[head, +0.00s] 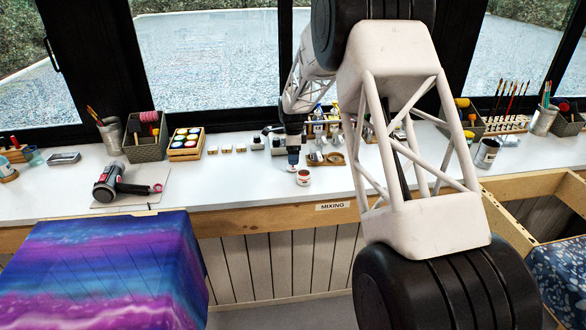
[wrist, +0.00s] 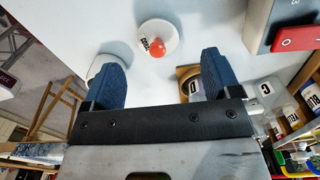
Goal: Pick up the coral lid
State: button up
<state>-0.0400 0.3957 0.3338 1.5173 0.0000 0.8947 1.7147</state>
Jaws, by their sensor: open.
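The coral lid (wrist: 145,34) is a white disc with a round coral knob and a dark label, lying on the white counter in the wrist view.
A wooden ring-shaped holder (head: 334,158) and several bottles stand behind the gripper. A red-marked grey block (wrist: 285,35) is at the wrist view's upper right. A grey and black tool (head: 108,184) lies at left. The counter's front edge, marked MIXING (head: 332,206), is close.

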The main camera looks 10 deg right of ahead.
aim_at(303, 175)
jog(key=shift+s+f, duration=0.15)
jog(key=shift+f, duration=2.3)
jog(key=c, duration=1)
